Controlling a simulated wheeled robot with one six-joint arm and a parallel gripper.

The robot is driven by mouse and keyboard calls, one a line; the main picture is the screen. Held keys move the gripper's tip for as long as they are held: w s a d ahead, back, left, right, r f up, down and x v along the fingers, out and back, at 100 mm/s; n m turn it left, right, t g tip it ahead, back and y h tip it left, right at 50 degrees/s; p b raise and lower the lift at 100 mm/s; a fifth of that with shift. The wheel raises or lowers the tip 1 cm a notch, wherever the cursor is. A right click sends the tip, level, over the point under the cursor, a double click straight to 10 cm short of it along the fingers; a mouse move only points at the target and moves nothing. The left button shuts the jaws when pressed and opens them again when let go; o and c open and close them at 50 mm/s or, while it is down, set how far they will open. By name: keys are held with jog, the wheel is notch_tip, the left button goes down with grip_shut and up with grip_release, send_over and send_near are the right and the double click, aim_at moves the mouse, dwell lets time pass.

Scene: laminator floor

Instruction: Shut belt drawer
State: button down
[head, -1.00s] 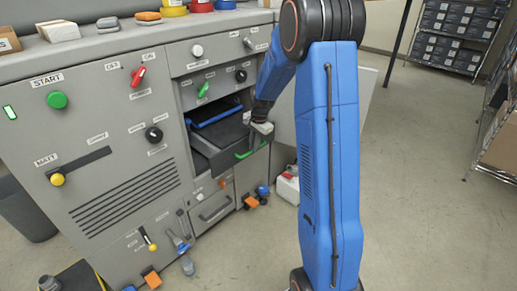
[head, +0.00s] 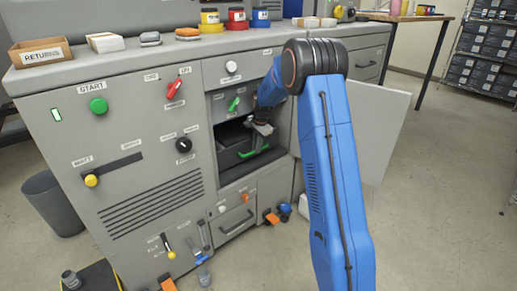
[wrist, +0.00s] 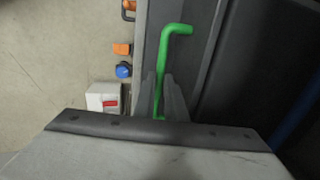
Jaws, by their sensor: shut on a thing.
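The belt drawer (head: 232,150) is a dark grey drawer in an open bay of the grey machine, with a green bar handle (head: 258,150) on its front. The drawer sits mostly inside the bay; I cannot tell whether it is fully home. My gripper (head: 262,132) reaches down to the handle from above. In the wrist view, my gripper (wrist: 160,95) is shut on the green handle (wrist: 163,65), with one finger on each side of the bar. The drawer's inside is mostly hidden in the head view.
A grey door panel (head: 375,135) stands open to the right of the bay. A lower drawer (head: 236,218) sits below. Orange and blue items (head: 284,210) and a white container (wrist: 103,97) are on the floor beside the machine. Open floor lies to the right.

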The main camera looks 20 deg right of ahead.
jog(key=shift+w+r, duration=0.1)
jog(key=shift+w, duration=0.15)
jog(key=c, duration=1.8)
grip_release()
jog(key=shift+a, duration=0.1)
jog(key=s+d, duration=0.3)
jog(key=s, duration=0.7)
jog(key=s+d, duration=0.3)
jog(key=s, duration=0.6)
jog(key=shift+n, duration=0.5)
jog(key=shift+s+a+r, duration=0.2)
jog(key=shift+s+r, duration=0.55)
jog(key=shift+r, duration=2.3)
jog(key=shift+s+a+r, duration=0.2)
jog(key=shift+s+r, duration=0.55)
jog(key=shift+r, duration=2.25)
jog(key=shift+s+a+r, duration=0.2)
jog(key=shift+s+r, duration=0.55)
jog(key=shift+r, duration=2.3)
jog(key=shift+c, duration=0.6)
